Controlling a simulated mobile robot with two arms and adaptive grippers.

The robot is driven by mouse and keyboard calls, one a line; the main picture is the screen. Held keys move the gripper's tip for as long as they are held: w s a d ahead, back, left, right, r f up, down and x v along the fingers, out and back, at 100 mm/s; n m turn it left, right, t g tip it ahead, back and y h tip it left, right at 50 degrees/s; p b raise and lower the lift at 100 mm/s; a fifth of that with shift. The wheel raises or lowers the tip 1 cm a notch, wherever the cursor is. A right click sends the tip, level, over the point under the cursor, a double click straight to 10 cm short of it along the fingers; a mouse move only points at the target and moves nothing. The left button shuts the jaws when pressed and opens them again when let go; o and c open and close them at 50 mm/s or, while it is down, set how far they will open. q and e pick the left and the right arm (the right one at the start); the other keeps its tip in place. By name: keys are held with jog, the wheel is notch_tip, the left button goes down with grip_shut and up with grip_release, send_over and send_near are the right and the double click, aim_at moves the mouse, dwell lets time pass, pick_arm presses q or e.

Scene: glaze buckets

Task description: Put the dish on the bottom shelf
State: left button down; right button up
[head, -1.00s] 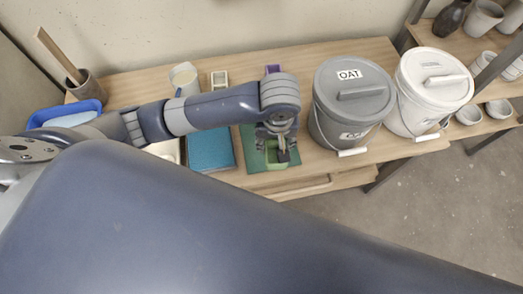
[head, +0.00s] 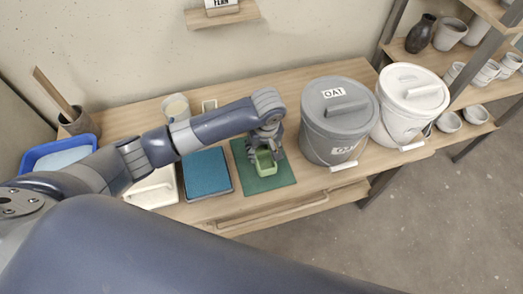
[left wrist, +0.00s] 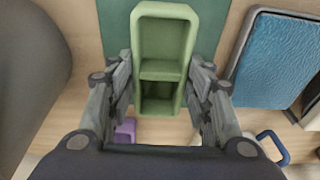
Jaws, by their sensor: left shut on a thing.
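The dish (head: 265,162) is a small green tray with two compartments. It is over the dark green mat (head: 284,178) on the bench; I cannot tell whether it touches the mat. My left gripper (head: 266,145) is shut on the dish, and the left wrist view shows the fingers against both sides of the green dish (left wrist: 163,42). The shelf rack at the far right has a low visible shelf (head: 488,124) with white bowls; I cannot tell whether it is the bottom one. My right gripper is not in view.
A grey bucket (head: 330,130) labelled OAT and a white bucket (head: 405,105) stand right of the mat, between dish and rack. A blue pad (head: 207,172) lies left. A purple object (left wrist: 125,130) shows in the left wrist view. Floor (head: 430,220) is clear.

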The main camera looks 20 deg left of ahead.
aim_at(262, 152)
pick_arm(q)
jog(key=shift+w+a, duration=0.3)
jog(key=shift+w, duration=0.3)
jog(key=shift+w+a+f, duration=0.1)
jog(key=shift+w+f, duration=0.05)
jog(key=shift+f, duration=1.65)
jog(key=shift+f, duration=0.15)
jog(key=c, duration=0.8)
grip_release()
